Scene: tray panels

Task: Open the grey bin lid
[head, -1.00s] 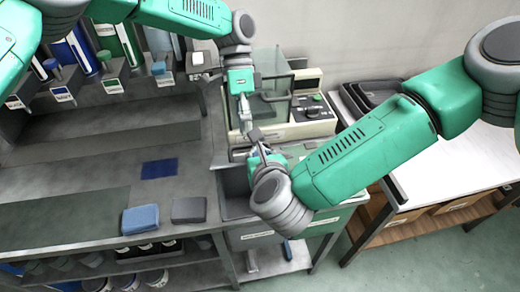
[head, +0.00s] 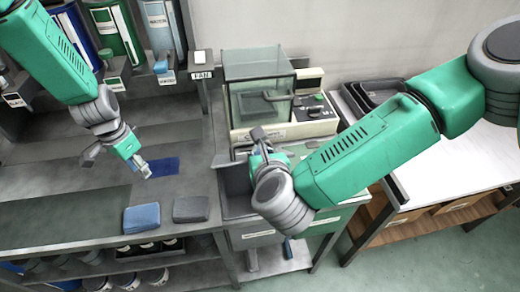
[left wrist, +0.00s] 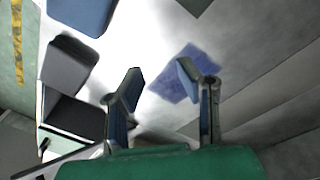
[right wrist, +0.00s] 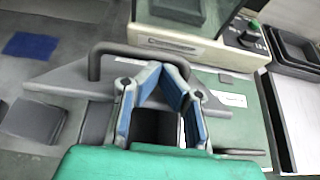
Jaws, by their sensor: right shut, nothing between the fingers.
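The grey bin (head: 235,182) is set into the bench right of centre in the head view, partly hidden by my right wrist. Its dark inside shows in the left wrist view (left wrist: 75,118). A grey panel (right wrist: 65,80) with a dark arched handle (right wrist: 95,62), apparently the lid, lies beyond a dark opening in the right wrist view. My right gripper (head: 259,142) is over the bin, shut and empty, its fingertips (right wrist: 165,72) close to the handle; I cannot tell whether they touch. My left gripper (head: 146,170) is open and empty above the bench, near the blue square.
A glass-cased balance (head: 260,95) stands behind the bin. The blue square (head: 162,166) lies flat on the bench. A blue block (head: 141,218) and a grey block (head: 190,209) are near its front edge. Shelves with binders (head: 118,32) stand at the back left.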

